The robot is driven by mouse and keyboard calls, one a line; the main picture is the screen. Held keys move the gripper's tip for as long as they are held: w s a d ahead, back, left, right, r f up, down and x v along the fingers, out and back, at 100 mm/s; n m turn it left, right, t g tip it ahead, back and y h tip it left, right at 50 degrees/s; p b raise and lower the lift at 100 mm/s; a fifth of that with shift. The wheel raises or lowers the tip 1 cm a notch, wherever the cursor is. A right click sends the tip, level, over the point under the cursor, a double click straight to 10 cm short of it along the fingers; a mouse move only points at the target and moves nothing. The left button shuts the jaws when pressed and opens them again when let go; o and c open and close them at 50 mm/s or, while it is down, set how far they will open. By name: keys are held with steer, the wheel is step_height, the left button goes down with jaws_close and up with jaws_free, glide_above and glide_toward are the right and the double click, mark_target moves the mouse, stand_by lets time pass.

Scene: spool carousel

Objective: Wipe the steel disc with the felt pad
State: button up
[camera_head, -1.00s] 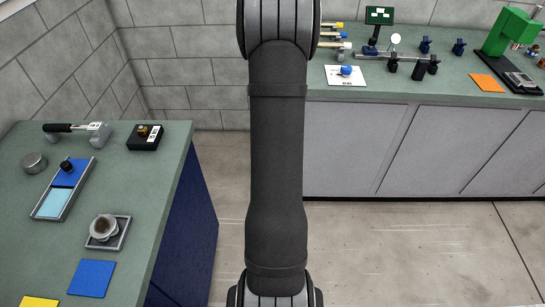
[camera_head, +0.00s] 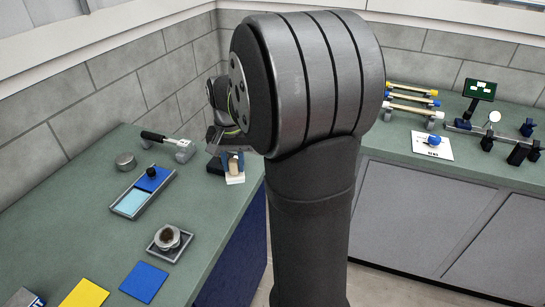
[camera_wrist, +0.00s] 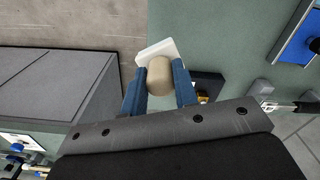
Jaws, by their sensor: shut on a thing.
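My gripper (camera_wrist: 158,80) is shut on the rounded beige handle of the felt pad (camera_wrist: 156,48), a flat white piece beyond the blue fingers. In the head view the felt pad (camera_head: 235,179) hangs near the right edge of the left bench, in front of a black box. I cannot tell its height above the bench. The likely steel disc (camera_head: 167,238), a round metal piece with a brown patch on top, sits in a small square tray on the left bench, apart from the pad and nearer the camera.
The left bench (camera_head: 205,225) also holds a blue and light-blue tray (camera_head: 131,203), a grey cylinder (camera_head: 126,161), a black-handled tool (camera_head: 168,143), a blue square (camera_head: 144,282) and a yellow square (camera_head: 84,294). The black box (camera_wrist: 210,82) is close beside my gripper.

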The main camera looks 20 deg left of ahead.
steer(key=s+a+r+n, duration=0.2)
steer(key=s+a+n, duration=0.15)
steer(key=s, duration=0.65)
steer(key=s+a+r+n, duration=0.2)
steer(key=s+a, duration=0.2)
steer(key=s, duration=0.7)
steer(key=shift+m, duration=0.25)
steer(key=shift+w+f, duration=0.15)
steer(key=shift+f, duration=3.4)
steer(key=shift+a+f, duration=0.45)
steer(key=shift+f, duration=0.25)
steer(key=shift+c, duration=0.3)
steer(key=shift+a, duration=1.5)
steer(key=shift+d, duration=2)
step_height(320, 180, up, 8)
steer(key=shift+r, duration=0.1)
